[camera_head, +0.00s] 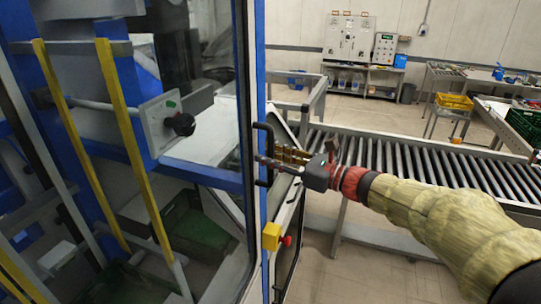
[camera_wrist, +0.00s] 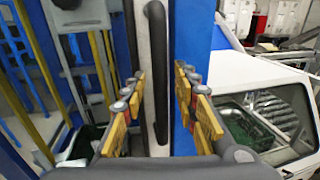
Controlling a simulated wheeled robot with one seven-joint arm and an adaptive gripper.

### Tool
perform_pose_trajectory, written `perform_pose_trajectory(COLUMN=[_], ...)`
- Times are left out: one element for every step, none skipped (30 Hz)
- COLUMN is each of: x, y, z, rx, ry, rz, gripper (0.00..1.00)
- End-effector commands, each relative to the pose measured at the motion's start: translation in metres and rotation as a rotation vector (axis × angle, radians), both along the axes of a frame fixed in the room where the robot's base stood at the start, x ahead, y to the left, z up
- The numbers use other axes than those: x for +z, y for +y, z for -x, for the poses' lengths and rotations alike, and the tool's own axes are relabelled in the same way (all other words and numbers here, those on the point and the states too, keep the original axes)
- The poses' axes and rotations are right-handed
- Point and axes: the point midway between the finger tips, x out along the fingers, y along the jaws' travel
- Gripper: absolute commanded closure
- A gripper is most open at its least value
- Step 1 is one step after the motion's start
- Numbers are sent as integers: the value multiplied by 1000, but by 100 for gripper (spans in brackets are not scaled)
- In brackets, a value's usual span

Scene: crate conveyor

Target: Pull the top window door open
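The top window door (camera_head: 245,60) is a tall glass pane in a dark frame, left of centre in the head view. A black vertical bar handle (camera_head: 257,140) stands beside a blue upright. The handle also shows in the wrist view (camera_wrist: 157,70), on a pale strip beside the blue upright. My gripper (camera_head: 268,158) reaches in from the right at the handle's height. In the wrist view, its yellow-padded fingers (camera_wrist: 158,82) are spread apart, with the handle between them in the picture. The handle looks clear of both fingers; contact is not visible.
A red button on a yellow box (camera_head: 271,237) sits low beside the blue upright. A roller conveyor (camera_head: 430,165) runs behind my arm. A black knob (camera_head: 182,124) and yellow bars are at left. Green crates (camera_head: 185,235) lie low inside the machine. Some floor shows below my arm.

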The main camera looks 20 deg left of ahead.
Motion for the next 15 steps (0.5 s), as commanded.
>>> perform_pose_trajectory(x=[0, 0, 0, 0, 0, 0, 0, 0, 0, 0, 0, 0, 0, 0, 0], y=[0, 0, 0, 0, 0, 0, 0, 0, 0, 0, 0, 0, 0, 0, 0], z=[0, 0, 0, 0, 0, 0, 0, 0, 0, 0, 0, 0, 0, 0, 0], rx=[0, 0, 0, 0, 0, 0, 0, 0, 0, 0, 0, 0, 0, 0, 0], ry=[0, 0, 0, 0, 0, 0, 0, 0, 0, 0, 0, 0, 0, 0, 0], rz=[0, 0, 0, 0, 0, 0, 0, 0, 0, 0, 0, 0, 0, 0, 0], gripper=[70, 70, 72, 74, 76, 78, 80, 81, 84, 85, 87, 89, 91, 93, 95])
